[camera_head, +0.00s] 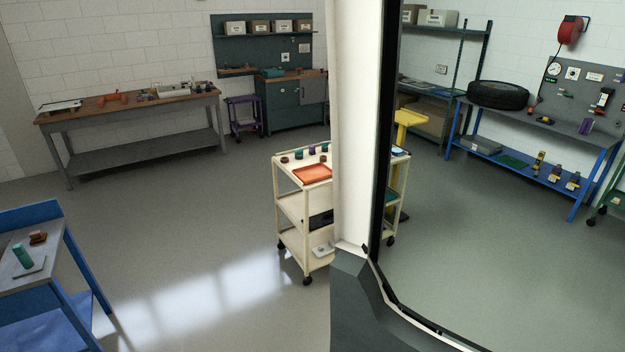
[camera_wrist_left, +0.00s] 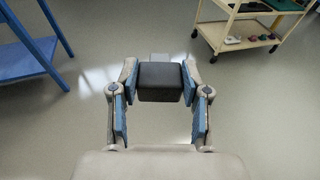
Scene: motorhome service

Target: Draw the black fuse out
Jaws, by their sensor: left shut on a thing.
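In the left wrist view my left gripper (camera_wrist_left: 160,92) is shut on a black block (camera_wrist_left: 160,75), which I take to be the black fuse. Its blue-padded fingers press it from both sides. A small light-grey part shows just beyond its far top edge. Open floor lies behind it, and I see no socket or panel around it. Neither gripper shows in the head view, and my right gripper is in no view.
A white upright post (camera_head: 352,120) with a dark edge blocks the middle of the head view. A cream trolley (camera_head: 289,205) with an orange tray (camera_head: 313,174) stands behind it. A blue-legged bench (camera_head: 75,260) is at left. Grey floor (camera_head: 190,235) between is clear.

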